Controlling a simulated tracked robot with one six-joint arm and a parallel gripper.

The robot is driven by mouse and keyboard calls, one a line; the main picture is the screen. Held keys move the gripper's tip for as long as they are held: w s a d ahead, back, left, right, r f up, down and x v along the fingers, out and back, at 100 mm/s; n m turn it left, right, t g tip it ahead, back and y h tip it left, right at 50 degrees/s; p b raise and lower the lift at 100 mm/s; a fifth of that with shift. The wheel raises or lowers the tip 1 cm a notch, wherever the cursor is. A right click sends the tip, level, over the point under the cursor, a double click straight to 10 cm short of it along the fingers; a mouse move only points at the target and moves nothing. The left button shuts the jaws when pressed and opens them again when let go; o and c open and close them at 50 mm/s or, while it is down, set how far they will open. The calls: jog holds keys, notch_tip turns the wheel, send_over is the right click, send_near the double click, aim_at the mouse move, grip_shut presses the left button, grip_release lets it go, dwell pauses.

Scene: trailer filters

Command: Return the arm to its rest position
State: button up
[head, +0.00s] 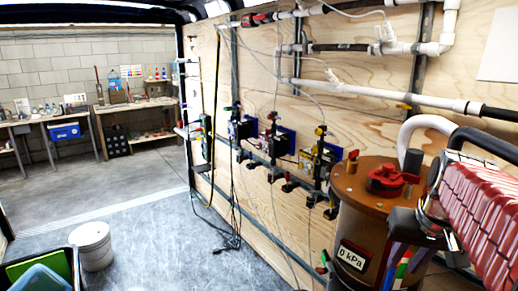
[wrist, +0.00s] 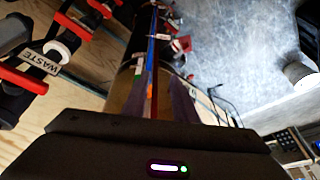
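My gripper (wrist: 158,105) shows in the wrist view, its dark housing filling the bottom edge with a small lit indicator. Its finger area is dim, and coloured blue, red and green strips run through the middle there. A round vessel (head: 362,225) with a copper-brown lid, a red knob and a "0 kPa" display stands at the lower right.
A red ribbed object (head: 488,215) is close at the right edge. The plywood wall (head: 290,60) carries white pipes, valves and hanging cables. Red-handled fittings and a "WASTE" label (wrist: 40,62) are at upper left in the wrist view. A white bucket (head: 92,244) stands on the floor; clear floor lies beyond.

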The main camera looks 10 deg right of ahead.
jog(key=s+a+f+n+t, duration=0.1)
jog(key=s+a+f+n, duration=0.1)
jog(key=a, duration=0.8)
jog(key=s+a+f+n+y, duration=0.1)
jog(key=s+a+f+n, duration=0.2)
jog(key=a, duration=0.8)
jog(key=shift+s+f+t, duration=0.4)
jog(key=shift+s+f, duration=0.35)
jog(key=shift+s, duration=0.45)
